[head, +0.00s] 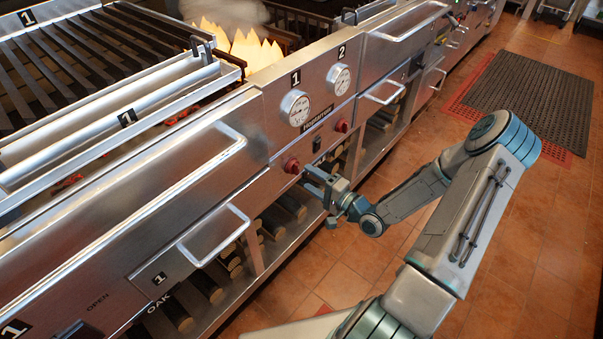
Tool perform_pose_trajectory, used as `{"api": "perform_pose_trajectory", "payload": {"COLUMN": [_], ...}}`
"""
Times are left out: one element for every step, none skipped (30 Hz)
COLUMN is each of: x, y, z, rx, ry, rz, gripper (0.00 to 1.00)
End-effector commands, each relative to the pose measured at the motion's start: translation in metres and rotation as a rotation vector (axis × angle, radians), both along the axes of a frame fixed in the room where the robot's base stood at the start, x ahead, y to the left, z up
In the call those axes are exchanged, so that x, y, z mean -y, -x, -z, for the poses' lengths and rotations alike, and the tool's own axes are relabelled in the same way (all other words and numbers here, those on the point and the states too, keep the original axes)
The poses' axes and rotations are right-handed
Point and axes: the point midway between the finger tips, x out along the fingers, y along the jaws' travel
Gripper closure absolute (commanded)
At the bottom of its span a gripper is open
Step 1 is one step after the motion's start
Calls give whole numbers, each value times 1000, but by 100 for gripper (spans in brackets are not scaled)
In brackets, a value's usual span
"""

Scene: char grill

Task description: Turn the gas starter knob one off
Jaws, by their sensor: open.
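A red knob (291,166) sits on the steel front panel below the round gauge marked 1 (295,108); it appears to be gas starter knob one. Its exact turn angle is too small to read. A second red knob (342,126) is further along the panel, below the gauge marked 2 (340,79). My gripper (312,181) is open and empty. Its fingers point at the panel, just right of and slightly below the first red knob. A small gap seems to lie between the fingers and the knob, though touch cannot be told for sure.
Flames (240,45) burn behind the panel. A handle (215,237) sticks out on the left and another handle (384,92) on the right. Firewood logs (280,215) fill the shelf below. The tiled floor (345,285) is open, with a dark mat (525,90) beyond.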

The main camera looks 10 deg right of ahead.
Motion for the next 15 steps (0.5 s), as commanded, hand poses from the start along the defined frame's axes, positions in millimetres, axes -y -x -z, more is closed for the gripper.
{"api": "perform_pose_trajectory", "payload": {"x": [9, 13, 19, 22, 26, 30, 33, 36, 40, 42, 44, 45, 47, 48, 48], "y": [10, 16, 23, 29, 34, 40, 45, 48, 53, 56, 59, 62, 64, 65, 67], "z": [0, 0, 0, 0, 0, 0, 0, 0, 0, 0, 0, 0, 0, 0, 0], "rx": [-2, -1, -1, -1, -1, -2, -1, -1, 1, 1, 1, 0, 0, 0, 0], "ry": [1, 1, 0, 0, 0, 0, 1, 1, 1, 1, 1, 0, 0, 0, 0], "rz": [5, 4, 5, 4, 4, 4, 3, 3, 3, 2, 2, 1, 1, 0, 1], "gripper": [37, 37, 37, 37, 37, 37, 37, 37, 37, 37, 37, 37, 37, 37, 37]}}
